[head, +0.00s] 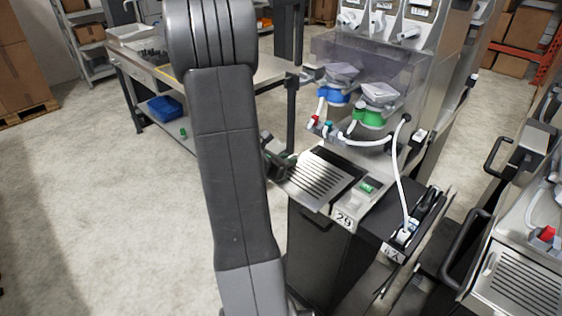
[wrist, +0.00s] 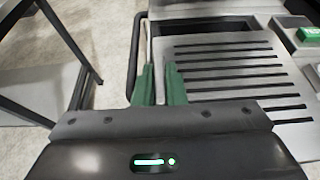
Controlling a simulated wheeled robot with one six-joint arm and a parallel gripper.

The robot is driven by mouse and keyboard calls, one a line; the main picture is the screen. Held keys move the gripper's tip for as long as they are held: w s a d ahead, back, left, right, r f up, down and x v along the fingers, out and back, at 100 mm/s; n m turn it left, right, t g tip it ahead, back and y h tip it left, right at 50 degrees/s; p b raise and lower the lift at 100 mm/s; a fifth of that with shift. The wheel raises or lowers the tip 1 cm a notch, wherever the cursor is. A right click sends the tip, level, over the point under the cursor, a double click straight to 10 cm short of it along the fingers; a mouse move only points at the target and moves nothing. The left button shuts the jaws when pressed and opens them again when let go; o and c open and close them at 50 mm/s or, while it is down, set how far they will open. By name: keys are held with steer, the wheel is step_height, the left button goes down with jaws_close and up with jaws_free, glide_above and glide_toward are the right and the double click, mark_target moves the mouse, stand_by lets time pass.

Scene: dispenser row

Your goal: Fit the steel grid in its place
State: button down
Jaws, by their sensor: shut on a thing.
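The steel grid (head: 312,180) is a flat slotted metal plate at the front of dispenser 29. It lies partly over a dark recess (head: 345,168), which shows along its far side. In the wrist view the grid (wrist: 230,71) fills the right half, with the dark recess (wrist: 205,28) above it. My gripper (head: 287,161) is at the grid's left edge, partly hidden by my arm. In the wrist view the green fingers of my gripper (wrist: 160,72) are close together, shut on that edge. How much of the grid is seated cannot be told.
A green button (head: 367,187) sits right of the grid, above the 29 label (head: 344,221). Blue (head: 334,95) and green (head: 369,117) valves with white hoses hang above. A black vertical post (head: 292,110) stands behind my gripper. A steel workbench (head: 185,72) stands back left; the left floor is clear.

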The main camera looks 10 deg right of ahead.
mark_target(305, 154)
steer(key=shift+w+d+p, duration=0.7)
steer(key=shift+w+d, duration=0.4)
steer(key=shift+d, duration=0.3)
steer(key=shift+w+d+p, duration=0.7)
steer(key=shift+w+d, duration=0.35)
steer(key=shift+d, duration=0.3)
steer(key=shift+b, duration=0.55)
steer(key=shift+f+b, duration=0.8)
steer(key=shift+b, duration=0.2)
steer(key=c, duration=1.4)
jaws_free()
steer(key=b+v, duration=0.2)
steer(key=v, duration=1.2)
steer(key=shift+f, duration=0.1)
